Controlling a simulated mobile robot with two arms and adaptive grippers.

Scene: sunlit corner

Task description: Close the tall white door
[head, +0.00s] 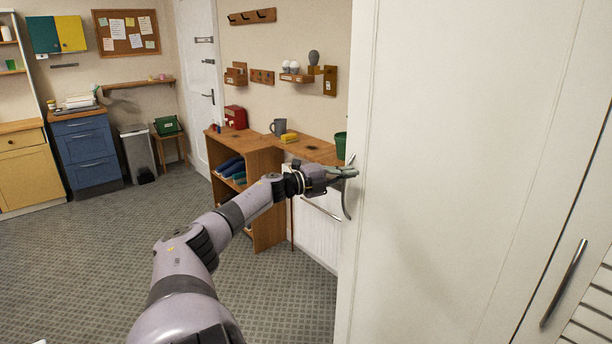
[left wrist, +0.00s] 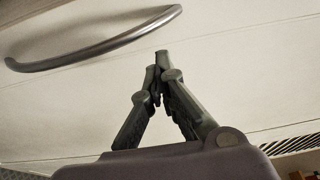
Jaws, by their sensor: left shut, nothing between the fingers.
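The tall white door (head: 460,150) fills the right half of the head view, its free edge toward the middle of the picture. A curved metal handle (head: 347,198) is at that edge; it also shows at the upper left of the left wrist view (left wrist: 100,48). My left gripper (head: 352,172) is shut and empty, its fingertips at the door's edge beside the handle. In the left wrist view its fingers (left wrist: 160,62) meet in front of the white door face, apart from the handle in the picture. Whether the fingertips touch the door I cannot tell. My right gripper is not in view.
A white louvered cabinet with a straight bar handle (head: 563,283) stands at the right. Behind my arm are a wooden shelf unit (head: 262,160) and a white radiator (head: 316,235). Grey carpet (head: 80,260) is open at the left. Another white door (head: 200,80) is at the back.

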